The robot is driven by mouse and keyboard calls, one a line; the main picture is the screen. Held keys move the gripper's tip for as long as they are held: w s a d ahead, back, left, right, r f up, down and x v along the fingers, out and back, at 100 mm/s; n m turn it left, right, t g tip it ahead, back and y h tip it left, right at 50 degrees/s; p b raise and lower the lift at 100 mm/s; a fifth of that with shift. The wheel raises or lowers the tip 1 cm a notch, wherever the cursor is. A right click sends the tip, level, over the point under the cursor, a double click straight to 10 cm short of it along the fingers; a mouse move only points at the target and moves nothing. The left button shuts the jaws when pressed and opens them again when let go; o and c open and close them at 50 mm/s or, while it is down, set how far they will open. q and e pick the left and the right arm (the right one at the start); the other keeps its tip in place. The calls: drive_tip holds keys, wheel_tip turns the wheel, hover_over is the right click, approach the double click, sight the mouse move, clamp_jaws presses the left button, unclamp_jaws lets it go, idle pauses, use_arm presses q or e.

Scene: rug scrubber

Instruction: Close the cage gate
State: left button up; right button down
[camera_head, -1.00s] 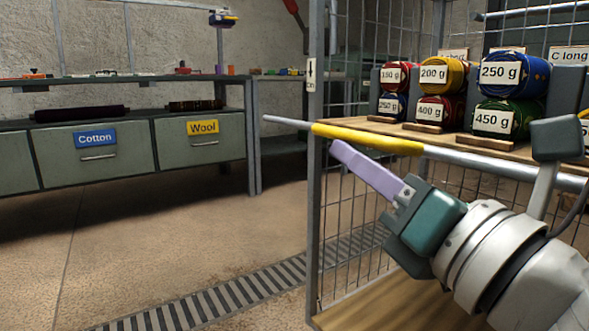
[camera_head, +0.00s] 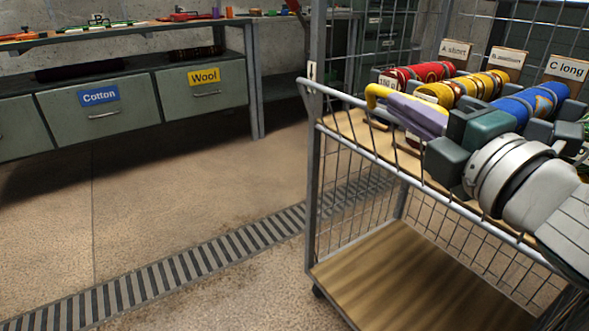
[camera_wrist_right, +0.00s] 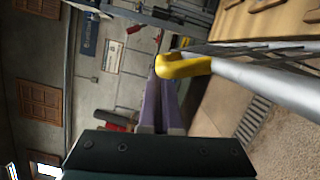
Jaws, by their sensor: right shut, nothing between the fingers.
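The cage trolley's gate shows in the head view as a grey top rail (camera_head: 355,112) with wire mesh below it. The rail runs from the left corner post (camera_head: 316,150) toward the lower right, and its left end overlaps the post in the picture. Whether it is latched cannot be told. A yellow handle (camera_head: 374,92) stands by the rail, partly hidden by my gripper. My right gripper (camera_head: 395,104) is shut and empty, its purple fingers beside the handle. The right wrist view shows the yellow handle (camera_wrist_right: 184,67) just beyond the fingers (camera_wrist_right: 158,100). My left gripper is not in view.
Red, yellow and blue rolls lie on the wooden shelf (camera_head: 345,124) behind the rail. The lower wooden deck (camera_head: 400,275) is bare. A floor grate (camera_head: 180,270) runs beside the trolley. Cotton and Wool drawers (camera_head: 105,112) stand back left, with open floor before them.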

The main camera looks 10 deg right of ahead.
drive_tip(key=d+m+p, duration=0.1)
drive_tip(key=w+d+r+m+p, duration=0.1)
drive_tip(key=d+r+p, duration=0.1)
drive_tip(key=d, duration=0.1)
drive_tip(key=shift+w+d+r+m+g+p, duration=0.1)
drive_tip(key=shift+w+r+m+g+p, duration=0.05)
drive_tip(key=shift+w+m+g+p, duration=0.2)
drive_tip(key=shift+w+d+m+p, duration=0.1)
drive_tip(key=shift+d+m+p, duration=0.4)
drive_tip(key=shift+d+m, duration=0.1)
drive_tip(key=shift+w+d+m+p, duration=0.2)
drive_tip(key=shift+d+m+p, duration=0.1)
drive_tip(key=shift+d, duration=0.2)
